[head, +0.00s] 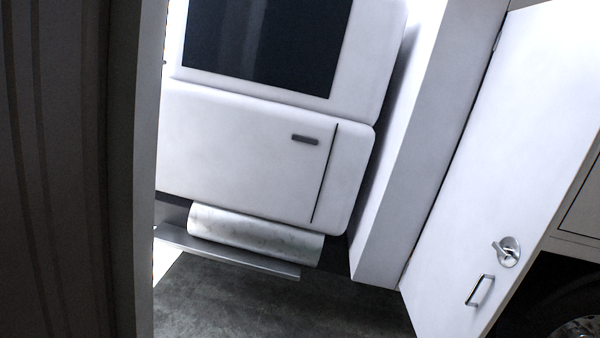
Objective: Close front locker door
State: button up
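A white locker door (490,170) fills the right side of the tilted head view. It has a silver lever latch (507,251) and a silver pull handle (480,290) low down near its right edge. What looks like a hinge shows at the upper part of its left edge, beside a grey-white upright panel (420,150). The door appears swung open, with its free edge to the right. The locker's inside cannot be made out. My gripper is not in view, and nothing is seen touching the door.
A white vehicle cab door (240,145) with a dark window (265,45) is in the middle, above a step (225,250). A dark ribbed surface (70,170) blocks the left. Part of a wheel (578,328) shows at bottom right. The grey floor (260,310) looks clear.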

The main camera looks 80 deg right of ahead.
aim_at(530, 137)
jog(key=z, duration=0.55)
jog(key=i, duration=0.1)
jog(key=z, duration=2.9)
jog(key=i, duration=1)
jog(key=z, duration=0.9)
jog(key=k, duration=0.6)
jog(key=u, duration=0.05)
